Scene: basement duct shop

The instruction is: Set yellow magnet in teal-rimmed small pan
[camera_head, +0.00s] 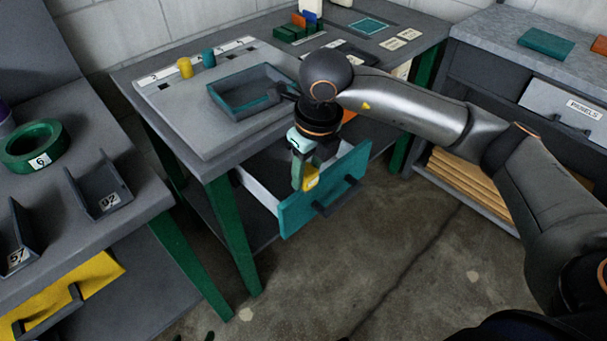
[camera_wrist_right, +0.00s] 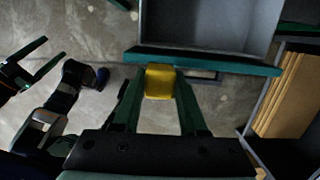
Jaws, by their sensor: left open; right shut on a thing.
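The yellow magnet (camera_head: 311,180) is a small block between the fingertips of my right gripper (camera_head: 305,177), which is shut on it. It also shows in the right wrist view (camera_wrist_right: 159,82), between the green fingers. The gripper points down at the open drawer's teal front; I cannot tell whether the magnet touches it. The teal-rimmed small pan (camera_head: 223,103) sits on the workbench, up and left of the gripper, with no contents seen. My left gripper (camera_wrist_right: 54,47) is open and empty at the left of the right wrist view; only dark tips show at the head view's bottom edge.
The drawer (camera_head: 297,216) stands pulled out from the workbench (camera_head: 178,125). Yellow (camera_head: 184,68) and teal (camera_head: 208,58) cylinders stand behind the pan. A left bench holds a green ring (camera_head: 20,153) and grey brackets. A counter (camera_head: 480,35) stands at right. Bare floor lies between.

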